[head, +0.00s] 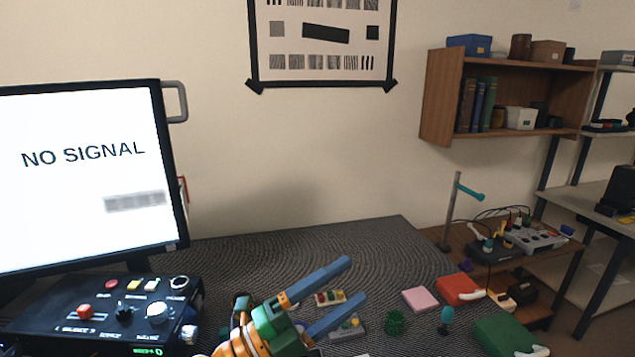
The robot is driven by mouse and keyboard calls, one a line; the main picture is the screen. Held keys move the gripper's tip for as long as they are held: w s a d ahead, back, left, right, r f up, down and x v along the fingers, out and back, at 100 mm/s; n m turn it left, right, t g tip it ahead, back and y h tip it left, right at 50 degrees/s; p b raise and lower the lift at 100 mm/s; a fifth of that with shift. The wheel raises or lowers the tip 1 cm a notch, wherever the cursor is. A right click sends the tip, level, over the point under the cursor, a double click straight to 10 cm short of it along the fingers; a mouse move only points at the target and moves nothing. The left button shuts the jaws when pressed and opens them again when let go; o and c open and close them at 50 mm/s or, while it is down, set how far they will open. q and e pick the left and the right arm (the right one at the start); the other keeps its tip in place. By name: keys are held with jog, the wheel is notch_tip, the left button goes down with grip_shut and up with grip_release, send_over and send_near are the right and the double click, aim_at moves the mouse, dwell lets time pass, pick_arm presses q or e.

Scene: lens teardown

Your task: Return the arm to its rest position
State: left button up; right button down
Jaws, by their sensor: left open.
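My left gripper (340,293) is in the lower middle of the head view, above the dark ridged mat (290,250). Its two blue fingers are spread apart and point to the upper right. I see nothing held between them. The orange and green wrist of my left arm comes in from the bottom edge. My right gripper is not in view.
A monitor (85,130) reading NO SIGNAL and a black control box (100,315) stand at left. Small parts trays (330,297) lie by the fingers. A pink block (420,299), a red box (458,289), a green cup (396,321) and a green box (503,336) are at right. The mat's back is clear.

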pick_arm(q)
jog(key=w+a+f+n+t+y, duration=0.3)
jog(key=a+n+t+y, duration=0.5)
jog(key=n, duration=0.5)
jog(key=s+a+f+n+g+y, duration=0.2)
jog(key=a+f+n+y, duration=0.8)
jog(key=f, duration=0.3)
jog(key=s+a+f+n+g+y, duration=0.1)
jog(key=s+f+n+g, duration=0.1)
jog(key=s+f+g, duration=0.7)
jog(key=s+a+f+n+g, duration=0.1)
jog(key=s+f+n+g, duration=0.15)
jog(key=s+f, duration=0.75)
jog(key=s+f+m+g, duration=0.1)
jog(key=s+f, duration=0.2)
jog(key=f, duration=0.5)
jog(key=s+f+g, duration=0.1)
jog(key=s+f, duration=0.2)
jog(key=f, duration=0.4)
jog(key=s+a+f+g, duration=0.1)
jog(key=s+a+f, duration=0.1)
jog(key=s+f, duration=0.7)
jog(key=shift+s+a, duration=0.15)
jog(key=shift+s, duration=1.1)
jog(key=shift+f, duration=0.1)
